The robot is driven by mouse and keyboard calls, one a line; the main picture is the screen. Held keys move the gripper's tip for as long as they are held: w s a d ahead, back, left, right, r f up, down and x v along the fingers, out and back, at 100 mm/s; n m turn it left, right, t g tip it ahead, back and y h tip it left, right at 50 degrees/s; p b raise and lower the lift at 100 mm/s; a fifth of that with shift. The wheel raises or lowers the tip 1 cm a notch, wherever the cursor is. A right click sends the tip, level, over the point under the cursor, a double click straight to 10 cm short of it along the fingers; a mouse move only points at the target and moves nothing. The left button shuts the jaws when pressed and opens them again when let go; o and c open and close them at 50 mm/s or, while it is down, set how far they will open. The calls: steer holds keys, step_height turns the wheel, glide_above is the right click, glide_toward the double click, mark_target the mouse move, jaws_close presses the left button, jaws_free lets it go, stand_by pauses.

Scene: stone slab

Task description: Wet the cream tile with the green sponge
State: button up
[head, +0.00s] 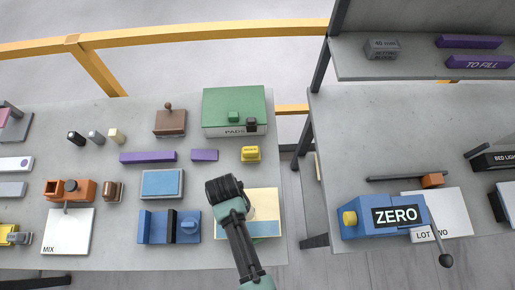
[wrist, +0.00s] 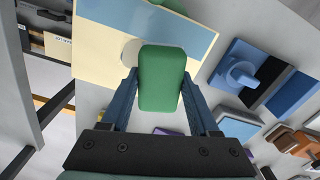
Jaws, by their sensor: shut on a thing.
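The cream tile (head: 264,203) lies flat near the front right of the left slab, with a blue band along its front edge. In the wrist view the tile (wrist: 98,48) shows beyond my fingers, the blue band (wrist: 196,36) at its upper right. My gripper (wrist: 160,85) is shut on the green sponge (wrist: 162,75), one finger on each side. The sponge overlaps the tile in the wrist view; I cannot tell whether it touches. A round greyish patch shows beside it on the tile. In the head view my gripper (head: 226,190) covers the tile's left part and hides the sponge.
A blue block with a knob (head: 188,226) stands left of the tile, with a blue pad (head: 162,184) behind it. A yellow block (head: 250,154) and a green PADS box (head: 234,104) stand behind. A gap separates this slab from the right bench (head: 350,135).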

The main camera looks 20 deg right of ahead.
step_height(320, 180, up, 2)
steer(key=shift+d+r+p, duration=0.1)
steer(key=shift+p, duration=0.6)
step_height(320, 180, up, 2)
steer(key=shift+w+r+p, duration=0.1)
steer(key=shift+p, duration=0.9)
steer(key=shift+r, duration=0.3)
